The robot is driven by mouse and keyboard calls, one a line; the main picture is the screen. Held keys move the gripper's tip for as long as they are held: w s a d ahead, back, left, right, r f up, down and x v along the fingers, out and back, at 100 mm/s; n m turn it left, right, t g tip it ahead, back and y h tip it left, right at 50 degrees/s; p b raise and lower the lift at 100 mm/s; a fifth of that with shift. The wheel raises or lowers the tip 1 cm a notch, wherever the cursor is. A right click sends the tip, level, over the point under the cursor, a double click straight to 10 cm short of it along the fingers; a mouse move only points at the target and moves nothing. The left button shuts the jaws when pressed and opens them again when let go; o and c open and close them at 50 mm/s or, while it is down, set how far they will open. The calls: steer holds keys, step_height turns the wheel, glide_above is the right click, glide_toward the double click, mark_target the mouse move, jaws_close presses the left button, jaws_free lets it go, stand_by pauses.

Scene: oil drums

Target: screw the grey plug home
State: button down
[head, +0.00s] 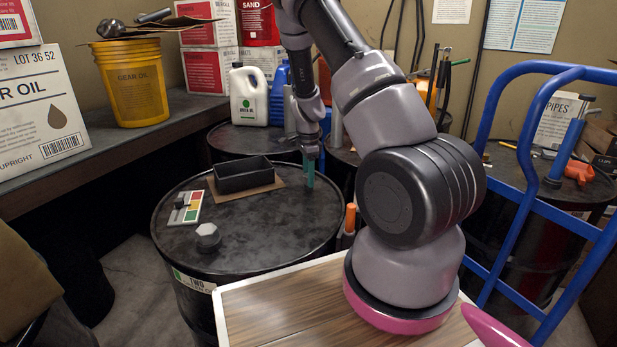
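The grey plug (207,236) has a pale hexagonal head on a darker round base. It is at the front left of the black drum's top (262,222), near the rim. From this view I cannot tell how deep its thread sits. My gripper (309,174) points down over the right part of the same drum, near the far rim, well to the right of the plug and apart from it. Its teal fingers are seen nearly edge-on, so the gap between them is unclear. I see nothing held in them.
A black open tray (243,175) on cardboard stands at the drum's back. A colour-patch card (186,208) with a small black piece lies left, close behind the plug. Jugs (248,96) stand on the drum behind. A blue hand truck (520,165) is at right. The drum's front middle is clear.

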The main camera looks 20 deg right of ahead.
steer(key=m, duration=0.6)
steer(key=shift+m, duration=0.3)
steer(key=m, duration=0.6)
steer(key=shift+a, duration=0.1)
steer(key=m, duration=0.6)
steer(key=shift+f+m, duration=0.1)
steer(key=shift+m, duration=0.2)
